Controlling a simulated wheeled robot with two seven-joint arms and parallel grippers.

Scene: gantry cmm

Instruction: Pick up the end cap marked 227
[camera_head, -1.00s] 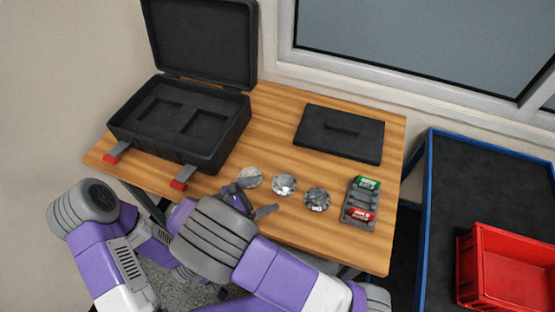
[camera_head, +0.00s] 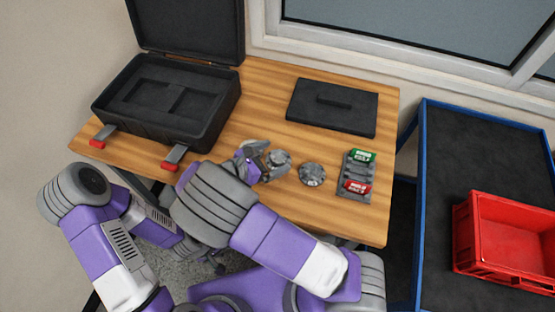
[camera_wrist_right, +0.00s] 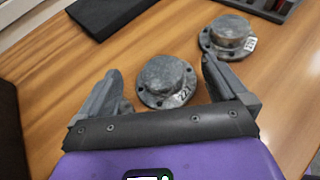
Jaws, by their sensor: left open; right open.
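My right gripper (camera_head: 260,162) is open, low over the table. In the right wrist view its fingers (camera_wrist_right: 162,74) stand apart, with a round grey flanged end cap (camera_wrist_right: 165,80) just ahead, between the fingertips. That cap's label seems to read 227, though it is small and tilted. The same cap (camera_head: 280,160) shows beyond the gripper in the head view. A second end cap (camera_head: 312,174) sits to its right; its label in the wrist view (camera_wrist_right: 228,36) is hard to read. My left gripper is hidden; only its arm shows at left.
A dark open case (camera_head: 205,112) stands at the table's left. A black lid-like plate (camera_head: 350,112) lies at the back. A grey rack (camera_head: 354,173) with green and red items is right of the caps. A red crate (camera_head: 470,240) sits on the side cart (camera_head: 450,135).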

